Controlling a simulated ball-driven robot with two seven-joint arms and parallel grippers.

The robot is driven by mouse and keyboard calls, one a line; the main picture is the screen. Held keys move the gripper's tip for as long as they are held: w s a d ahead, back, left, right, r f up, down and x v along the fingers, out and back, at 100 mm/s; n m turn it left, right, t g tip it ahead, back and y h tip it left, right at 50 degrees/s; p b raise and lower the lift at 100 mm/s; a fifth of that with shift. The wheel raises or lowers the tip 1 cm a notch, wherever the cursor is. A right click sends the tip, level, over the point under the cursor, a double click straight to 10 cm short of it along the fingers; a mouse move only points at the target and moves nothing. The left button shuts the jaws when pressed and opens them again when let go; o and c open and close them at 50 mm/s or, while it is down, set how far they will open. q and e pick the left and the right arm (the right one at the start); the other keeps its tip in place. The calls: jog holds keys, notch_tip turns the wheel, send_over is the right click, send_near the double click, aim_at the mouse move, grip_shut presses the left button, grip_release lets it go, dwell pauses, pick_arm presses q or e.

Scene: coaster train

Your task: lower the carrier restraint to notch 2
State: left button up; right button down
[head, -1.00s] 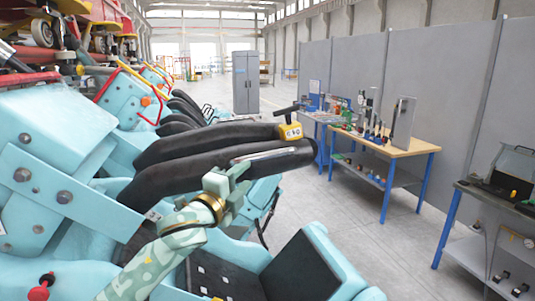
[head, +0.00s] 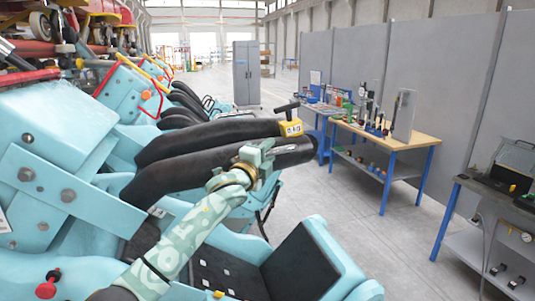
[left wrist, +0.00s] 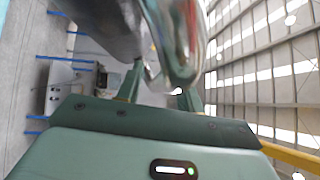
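The nearest restraint is a long black padded arm (head: 165,180) over the pale-blue car. A shiny metal bar lies along the far end of its pad; it shows close up in the left wrist view (left wrist: 176,45), beside the dark pad (left wrist: 105,18). My left gripper (head: 262,152) is at this bar in the head view. In the left wrist view its fingers stand apart with the bar at the gap between them; contact is unclear. The notch mechanism cannot be made out. My right gripper is not in view.
An empty seat (head: 300,265) is below. A blue-legged workbench (head: 385,142) with tools and a dark bench (head: 495,205) stand right. The grey floor between is clear.

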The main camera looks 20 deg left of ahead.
pick_arm(q)
grip_shut()
notch_tip(320, 180, down, 22)
jog(key=w+d+m+g+y, duration=0.1)
jog(key=m+g, duration=0.3)
jog(key=shift+d+f+b, duration=0.25)
jog(key=shift+d+b, duration=0.05)
jog(key=shift+b, duration=0.05)
jog(key=shift+o, duration=0.9)
grip_release()
jog(key=shift+w+r, duration=0.1)
jog(key=p+v, duration=0.1)
jog(key=v, duration=1.5)
jog(key=shift+r, duration=0.3)
